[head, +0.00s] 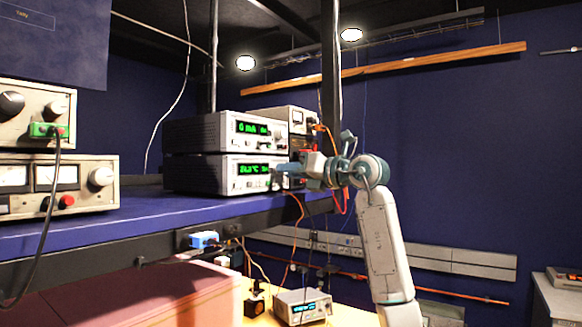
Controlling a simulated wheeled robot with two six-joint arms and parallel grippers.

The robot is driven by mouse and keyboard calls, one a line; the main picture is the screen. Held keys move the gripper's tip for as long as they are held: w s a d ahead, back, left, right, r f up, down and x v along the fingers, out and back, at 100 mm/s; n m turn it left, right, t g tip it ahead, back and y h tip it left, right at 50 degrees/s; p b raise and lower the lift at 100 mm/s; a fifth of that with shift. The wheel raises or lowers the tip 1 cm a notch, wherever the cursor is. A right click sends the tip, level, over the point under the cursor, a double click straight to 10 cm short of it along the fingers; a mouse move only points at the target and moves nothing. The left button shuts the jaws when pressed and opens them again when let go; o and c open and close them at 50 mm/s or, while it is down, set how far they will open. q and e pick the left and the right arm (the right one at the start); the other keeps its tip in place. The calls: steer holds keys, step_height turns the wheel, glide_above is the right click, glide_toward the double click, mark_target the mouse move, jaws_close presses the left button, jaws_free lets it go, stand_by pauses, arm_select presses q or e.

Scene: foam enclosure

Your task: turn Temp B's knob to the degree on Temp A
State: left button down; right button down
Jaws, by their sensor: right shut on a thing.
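Two grey instrument units are stacked on the blue shelf. The upper unit (207,134) has a green display that seems to read 0 mA. I cannot read which one is labelled Temp A or Temp B. My right gripper (281,170) reaches in from the right and is shut on a knob at the right of the lower unit's front. The fingers hide the knob. My left gripper is not in view.
The shelf (140,207) has a dark front edge. A dark post (331,90) rises close behind my right arm. Orange and red cables hang beside the stack. Older instruments (55,186) stand at the left. A small unit (303,307) sits on the lower table.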

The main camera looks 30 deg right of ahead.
steer(key=n+p, duration=0.2)
steer(key=n, duration=0.3)
steer(key=shift+n, duration=0.3)
stand_by(0.4)
steer(key=c, duration=1.2)
jaws_free()
steer(key=shift+d, duration=0.1)
steer(key=shift+c, duration=0.2)
